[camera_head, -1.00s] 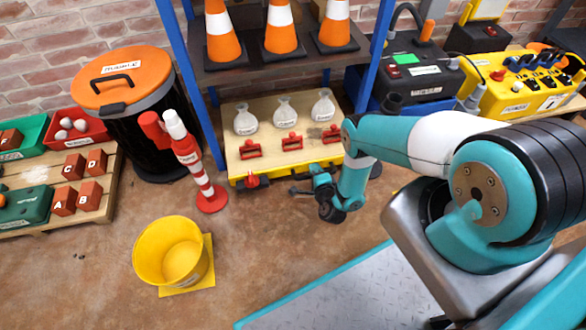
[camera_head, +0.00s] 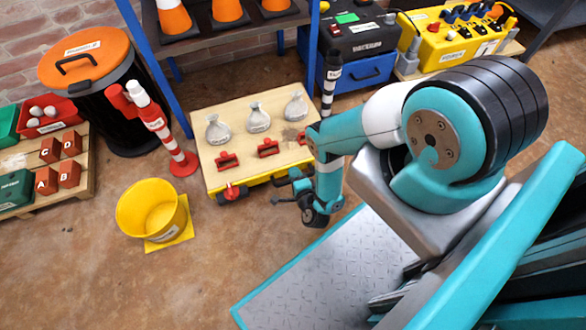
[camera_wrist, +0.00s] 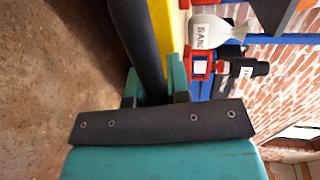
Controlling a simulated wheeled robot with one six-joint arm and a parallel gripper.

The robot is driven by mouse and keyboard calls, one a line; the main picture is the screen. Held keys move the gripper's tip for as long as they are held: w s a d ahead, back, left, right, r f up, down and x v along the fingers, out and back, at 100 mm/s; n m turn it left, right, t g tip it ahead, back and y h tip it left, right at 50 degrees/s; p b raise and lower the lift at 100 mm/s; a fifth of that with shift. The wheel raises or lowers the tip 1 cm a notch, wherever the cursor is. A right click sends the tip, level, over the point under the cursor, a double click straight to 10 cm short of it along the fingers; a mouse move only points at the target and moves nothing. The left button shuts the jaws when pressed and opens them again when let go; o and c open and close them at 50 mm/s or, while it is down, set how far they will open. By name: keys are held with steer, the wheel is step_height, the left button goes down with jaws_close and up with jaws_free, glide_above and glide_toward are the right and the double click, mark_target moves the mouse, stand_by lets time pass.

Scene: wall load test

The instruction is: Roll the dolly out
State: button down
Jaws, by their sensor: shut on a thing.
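The dolly (camera_head: 240,112) is a low cart with a pale wooden top and yellow sides. Three grey sandbags (camera_head: 258,118) stand on it behind three small red pieces (camera_head: 268,148). It sits in front of the blue-legged shelf. My gripper (camera_head: 297,190) is low at the dolly's front right corner. In the wrist view my gripper's teal fingers (camera_wrist: 155,88) are shut on a black bar (camera_wrist: 138,40) that runs along the dolly's yellow side (camera_wrist: 171,40). A sandbag (camera_wrist: 213,30) and a red piece (camera_wrist: 199,66) show beside it.
A yellow bucket (camera_head: 150,212) stands on the floor left of the dolly. A red-and-white post (camera_head: 172,140) and an orange-lidded bin (camera_head: 90,60) are at left. A black-and-white post (camera_head: 329,88) stands behind right. Shelf (camera_head: 235,38) legs are close behind. Floor in front is open.

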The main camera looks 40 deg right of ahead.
steer(key=shift+s, duration=0.55)
steer(key=c, duration=1.1)
jaws_free()
steer(key=shift+w+a, duration=0.1)
steer(key=shift+a, duration=0.05)
